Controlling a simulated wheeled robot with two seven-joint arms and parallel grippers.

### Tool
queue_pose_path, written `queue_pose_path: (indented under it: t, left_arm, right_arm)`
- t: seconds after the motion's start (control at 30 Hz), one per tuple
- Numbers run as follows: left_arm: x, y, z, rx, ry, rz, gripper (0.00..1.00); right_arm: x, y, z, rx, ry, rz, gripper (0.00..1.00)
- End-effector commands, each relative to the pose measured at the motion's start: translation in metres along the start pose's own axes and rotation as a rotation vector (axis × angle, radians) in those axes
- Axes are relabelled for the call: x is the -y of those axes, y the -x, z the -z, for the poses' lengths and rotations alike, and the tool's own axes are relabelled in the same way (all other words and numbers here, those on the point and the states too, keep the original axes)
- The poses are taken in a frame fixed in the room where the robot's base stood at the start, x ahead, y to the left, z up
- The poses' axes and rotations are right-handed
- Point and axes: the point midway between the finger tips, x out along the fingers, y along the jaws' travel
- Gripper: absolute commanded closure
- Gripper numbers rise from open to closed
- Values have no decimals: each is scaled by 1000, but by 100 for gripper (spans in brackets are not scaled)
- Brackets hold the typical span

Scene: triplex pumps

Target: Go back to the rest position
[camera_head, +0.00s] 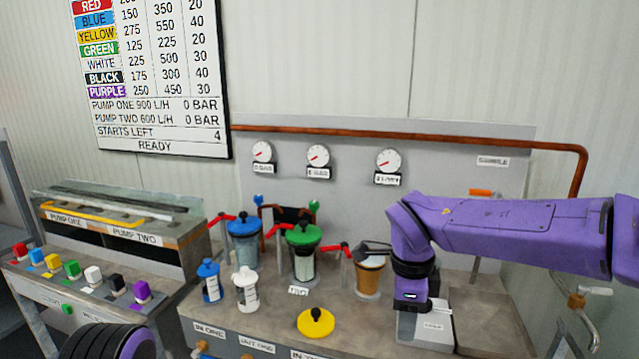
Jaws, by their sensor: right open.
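My purple right arm comes in from the right and bends at the wrist above the bench. A yellow lid with a black knob (316,321) lies on the bench in front. At the bottom left a black ribbed part with purple shows; it is my left arm, and its gripper is outside the view.
Red levers and a copper pipe (400,135) stand behind. Coloured buttons (72,268) line the left console.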

Motion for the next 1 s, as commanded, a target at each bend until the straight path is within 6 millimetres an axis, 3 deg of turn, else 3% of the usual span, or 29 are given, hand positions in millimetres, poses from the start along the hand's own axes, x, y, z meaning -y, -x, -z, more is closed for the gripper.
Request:
queue_pose_path:
  t: [0.17,0.37,0.57,0.67,0.77,0.87,0.9,1.0]
  left_arm:
    - [0,0,0,-1,0,-1,55]
    - [0,0,0,-1,0,-1,55]
    - [0,0,0,0,0,0,55]
    - [0,0,0,-1,0,0,55]
    - [0,0,0,-1,0,0,55]
    - [0,0,0,0,0,0,55]
    - [0,0,0,-1,0,0,55]
    - [0,0,0,0,0,0,55]
  right_arm:
    - [4,-32,13,-100,5,18,58]
    - [8,-84,44,-269,24,62,58]
    - [4,-161,94,-519,126,148,58]
    - [-8,-215,129,-666,271,218,58]
    - [-38,-276,163,-755,523,292,58]
    - [-93,-332,184,-706,823,321,58]
    - [-120,-350,189,-653,930,313,58]
    - [-183,-376,199,-505,1118,266,58]
